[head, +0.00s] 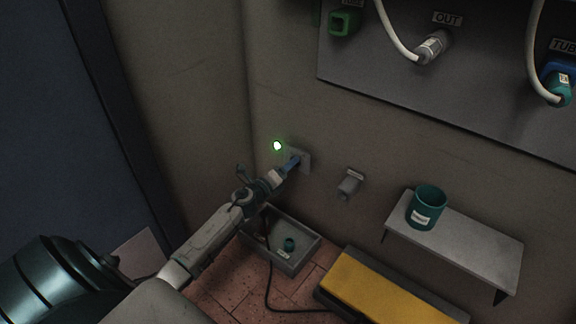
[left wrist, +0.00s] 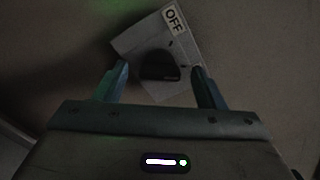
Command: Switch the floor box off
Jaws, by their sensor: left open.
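A pale wall plate (head: 305,158) sits low on the wall, partly hidden by my left gripper (head: 293,163). In the left wrist view the plate (left wrist: 133,42) looks tilted and carries an OFF label (left wrist: 173,18) and a dark rounded knob or switch (left wrist: 158,66). My left gripper is open, with one blue fingertip on each side of the dark part; I cannot tell whether they touch it. A green light (head: 277,146) glows on the wall just left of the plate. A floor box with a yellow top (head: 372,288) lies at the lower right. My right gripper is not in view.
A grey tray (head: 308,256) with a small teal ring (head: 289,244) lies below my left arm. A black cable (head: 269,292) runs across the tiles. A shelf (head: 480,252) holds a teal cup (head: 427,208). A small grey fitting (head: 349,184) and a cabled panel (head: 380,75) are on the wall.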

